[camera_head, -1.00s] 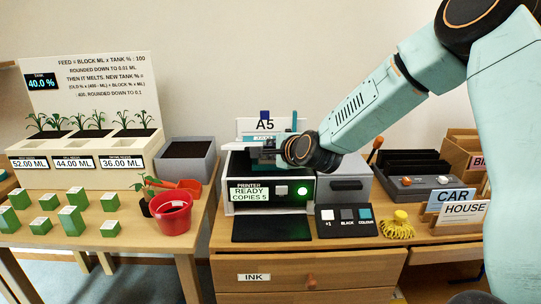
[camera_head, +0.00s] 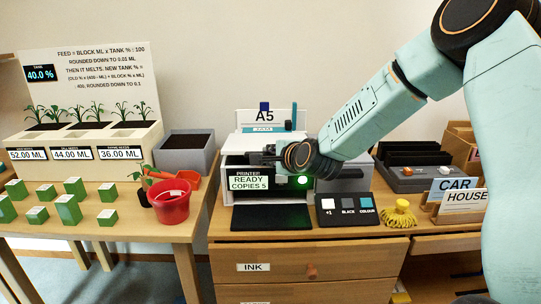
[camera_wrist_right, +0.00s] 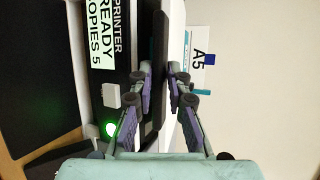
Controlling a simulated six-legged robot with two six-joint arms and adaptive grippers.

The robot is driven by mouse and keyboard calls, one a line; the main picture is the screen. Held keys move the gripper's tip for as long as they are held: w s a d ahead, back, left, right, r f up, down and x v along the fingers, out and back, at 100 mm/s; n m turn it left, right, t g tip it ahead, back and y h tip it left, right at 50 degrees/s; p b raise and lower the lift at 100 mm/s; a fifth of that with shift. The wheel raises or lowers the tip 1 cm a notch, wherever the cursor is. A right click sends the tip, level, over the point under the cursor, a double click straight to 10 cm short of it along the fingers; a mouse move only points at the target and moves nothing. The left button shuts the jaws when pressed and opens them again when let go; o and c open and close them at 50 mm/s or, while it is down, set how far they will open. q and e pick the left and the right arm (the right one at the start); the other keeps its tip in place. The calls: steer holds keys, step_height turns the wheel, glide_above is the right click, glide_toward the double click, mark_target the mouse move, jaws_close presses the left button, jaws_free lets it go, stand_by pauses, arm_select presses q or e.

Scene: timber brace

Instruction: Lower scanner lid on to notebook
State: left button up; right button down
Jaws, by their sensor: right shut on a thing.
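The printer with its scanner (camera_head: 217,187) stands on the desk, with "READY COPIES 5" on its display. My right gripper (camera_head: 264,157) is at the top front of the printer, reaching in from the right. In the right wrist view, its two fingers (camera_wrist_right: 162,90) are closed on a dark slab edge, which I take for the front of the scanner lid (camera_wrist_right: 161,40). The pale top of the lid (camera_head: 243,145) lies low over the printer and looks nearly flat. I cannot make out the notebook. My left gripper is not in view.
An A5 sign (camera_head: 264,117) stands behind the printer. A black mat (camera_head: 271,218) and a button panel (camera_head: 346,210) lie in front of it. A yellow knobbed thing (camera_head: 398,213) is at the right. A red pot (camera_head: 171,203) stands on the left table.

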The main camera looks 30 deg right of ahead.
steer(key=shift+s+f, duration=0.1)
steer(key=shift+f, duration=0.1)
steer(key=c, duration=1.5)
jaws_free()
steer(key=shift+d, duration=0.1)
steer(key=shift+o, duration=0.5)
steer(key=v, duration=0.7)
